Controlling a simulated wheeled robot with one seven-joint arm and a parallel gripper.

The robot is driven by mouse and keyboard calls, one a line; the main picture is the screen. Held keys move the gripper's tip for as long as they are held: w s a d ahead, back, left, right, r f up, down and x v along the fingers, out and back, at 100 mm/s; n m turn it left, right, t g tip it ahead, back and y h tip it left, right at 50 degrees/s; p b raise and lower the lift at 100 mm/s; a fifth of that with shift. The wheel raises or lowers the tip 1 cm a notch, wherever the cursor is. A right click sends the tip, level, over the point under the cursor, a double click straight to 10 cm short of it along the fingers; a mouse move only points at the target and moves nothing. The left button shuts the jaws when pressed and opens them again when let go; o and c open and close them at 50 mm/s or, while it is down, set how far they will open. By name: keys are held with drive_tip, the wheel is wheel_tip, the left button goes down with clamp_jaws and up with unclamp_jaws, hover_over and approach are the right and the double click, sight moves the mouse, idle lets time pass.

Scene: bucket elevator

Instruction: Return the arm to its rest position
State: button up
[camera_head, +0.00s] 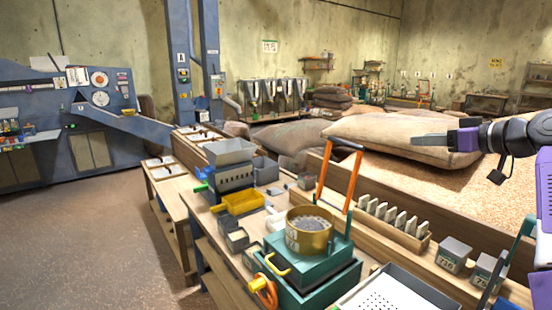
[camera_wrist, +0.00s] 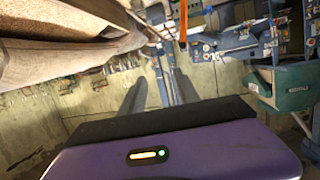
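My arm reaches in from the right edge of the head view, with purple and dark links. My gripper (camera_head: 428,141) points left, held in the air in front of the sacks and above the wooden-edged grain bin. In the wrist view my gripper (camera_wrist: 160,88) shows two dark fingers standing apart beyond the purple housing. Nothing is seen between them. The far finger is partly hidden in the head view.
Below stands a workbench with a teal device holding a brass pan (camera_head: 310,229), an orange handle (camera_head: 322,180), a yellow scoop (camera_head: 243,203) and a white perforated tray (camera_head: 394,294). A large sack (camera_head: 392,137) lies behind my gripper. Floor at left is clear.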

drive_tip(key=s+d+f+m+t+h, duration=0.2)
drive_tip(key=d+f+m+t+h, duration=0.35)
drive_tip(key=f+h, duration=0.2)
drive_tip(key=s+a+f+m+h, duration=0.1)
drive_tip(key=s+a+f+m, duration=0.15)
drive_tip(key=s+f, duration=0.45)
drive_tip(key=s+a+f+m+h, duration=0.1)
drive_tip(key=s+a+f+h, duration=0.15)
drive_tip(key=s+f, duration=0.5)
drive_tip(key=s+a+f+n+g+y, duration=0.1)
drive_tip(key=s+a+f, duration=0.3)
drive_tip(key=s, duration=1.1)
drive_tip(key=s+a+f+n+g+y, duration=0.1)
drive_tip(key=s+a+f+y, duration=0.1)
drive_tip(key=s+a, duration=0.6)
drive_tip(key=s+a+f+n+g+y, duration=0.1)
drive_tip(key=s+a+f, duration=0.4)
drive_tip(key=s, duration=1.7)
drive_tip(key=shift+s+a+f+n+g+y, duration=0.3)
drive_tip(key=shift+s+a+n+g, duration=0.1)
drive_tip(key=shift+g, duration=0.15)
